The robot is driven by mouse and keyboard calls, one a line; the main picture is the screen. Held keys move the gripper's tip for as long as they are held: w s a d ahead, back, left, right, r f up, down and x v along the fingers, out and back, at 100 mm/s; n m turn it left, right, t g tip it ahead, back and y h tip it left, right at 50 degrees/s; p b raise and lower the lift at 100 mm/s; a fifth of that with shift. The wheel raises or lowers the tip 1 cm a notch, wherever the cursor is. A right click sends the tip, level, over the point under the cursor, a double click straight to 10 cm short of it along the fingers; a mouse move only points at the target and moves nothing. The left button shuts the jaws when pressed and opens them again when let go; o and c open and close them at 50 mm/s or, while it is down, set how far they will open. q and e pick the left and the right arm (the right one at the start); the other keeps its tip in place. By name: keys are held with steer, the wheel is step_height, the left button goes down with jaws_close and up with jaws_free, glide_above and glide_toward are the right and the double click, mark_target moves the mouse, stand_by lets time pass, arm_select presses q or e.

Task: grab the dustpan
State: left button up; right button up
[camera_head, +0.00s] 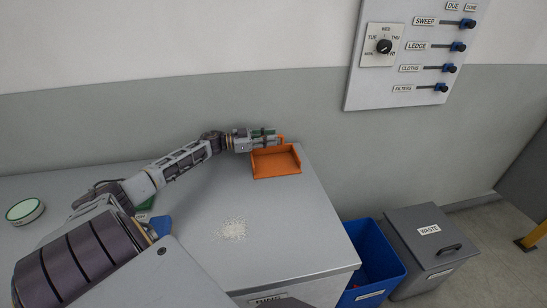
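The orange dustpan (276,163) lies on the grey cabinet top near its far right corner, with its open side facing the front of the cabinet. A short orange handle stub shows at its back edge. My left gripper (273,137) reaches in from the left, level with the back edge of the dustpan, and its fingertips are at the handle. The view is too small to tell whether the fingers are closed on the handle or only beside it. My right gripper is not in view.
A round green-topped container (25,211) stands far left; a blue item (160,224) lies beside my arm. A blue bin (376,262) and a grey WASTE bin (428,245) stand right. A labelled board (405,60) hangs behind.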

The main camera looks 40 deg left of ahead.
arm_select(q)
jaws_close()
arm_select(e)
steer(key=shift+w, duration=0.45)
arm_select(q)
steer(key=shift+r, duration=0.1)
steer(key=shift+r, duration=0.45)
step_height(320, 180, up, 8)
steer(key=shift+f+p, duration=0.2)
steer(key=shift+p, duration=0.35)
steer(key=shift+r, duration=0.7)
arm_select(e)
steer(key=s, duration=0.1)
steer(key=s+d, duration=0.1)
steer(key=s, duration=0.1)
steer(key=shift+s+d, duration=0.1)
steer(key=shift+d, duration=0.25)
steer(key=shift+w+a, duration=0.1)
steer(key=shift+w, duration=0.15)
